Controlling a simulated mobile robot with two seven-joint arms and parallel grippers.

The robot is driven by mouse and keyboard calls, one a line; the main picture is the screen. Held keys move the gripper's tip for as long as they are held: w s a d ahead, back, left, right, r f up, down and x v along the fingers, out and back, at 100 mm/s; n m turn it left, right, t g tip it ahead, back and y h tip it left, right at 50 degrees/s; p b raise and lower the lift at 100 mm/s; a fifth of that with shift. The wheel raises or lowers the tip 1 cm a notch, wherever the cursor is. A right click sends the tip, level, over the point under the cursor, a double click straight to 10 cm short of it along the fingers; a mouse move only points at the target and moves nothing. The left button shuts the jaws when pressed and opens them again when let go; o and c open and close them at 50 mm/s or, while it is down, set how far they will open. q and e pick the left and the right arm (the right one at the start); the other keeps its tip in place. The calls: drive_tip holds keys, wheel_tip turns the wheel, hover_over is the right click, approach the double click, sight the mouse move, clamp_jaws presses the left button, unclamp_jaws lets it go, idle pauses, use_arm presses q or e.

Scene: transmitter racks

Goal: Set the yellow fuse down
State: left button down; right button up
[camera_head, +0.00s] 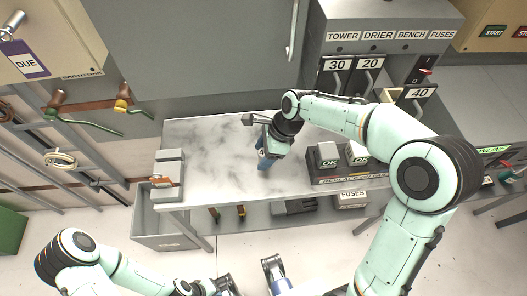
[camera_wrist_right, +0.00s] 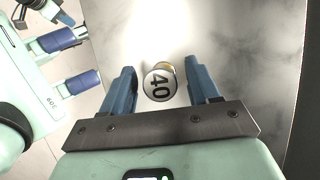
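My right gripper (camera_head: 263,160) is over the middle of that top. Its two blue fingers (camera_wrist_right: 162,88) are on either side of the fuse, with a visible gap on each side. In the head view the gripper hides the fuse. My left gripper (camera_head: 250,282) is low at the front, away from the worktop; its blue fingertips (camera_wrist_right: 72,62) are apart and empty.
A dark block with OK units (camera_head: 343,155) stands on the worktop's right side, and a grey block (camera_head: 168,176) on its left end. Behind is the panel with 30, 20 and 40 holders (camera_head: 420,92). A shelf with small tools (camera_head: 228,213) lies below. The worktop's left middle is clear.

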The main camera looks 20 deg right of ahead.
drive_tip(key=p+v, duration=0.2)
drive_tip(key=v, duration=1)
drive_tip(key=shift+r, duration=0.25)
drive_tip(key=shift+s+f, duration=0.1)
